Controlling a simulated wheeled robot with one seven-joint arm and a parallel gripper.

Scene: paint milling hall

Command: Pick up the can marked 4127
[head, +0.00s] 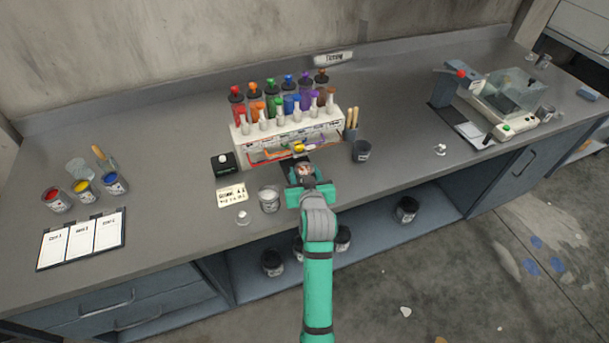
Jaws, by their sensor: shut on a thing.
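My green gripper (309,187) is over the middle of the counter (400,90), just in front of the tinting rack. It is shut on a small can (304,169), whose light and reddish top shows between the jaws. The rest of that can is hidden by the gripper, and no number on it can be read. A grey can (269,199) stands to the left of the gripper, and a dark can (361,151) stands to the right. The marking 4127 is not legible on any can from here.
The tinting rack (270,143) with coloured bottles stands behind the gripper. Open red, yellow and blue cans (84,191) and a card board (82,238) are at left. A scale-like machine (505,100) is at right. Several dark cans (407,209) sit on the lower shelf.

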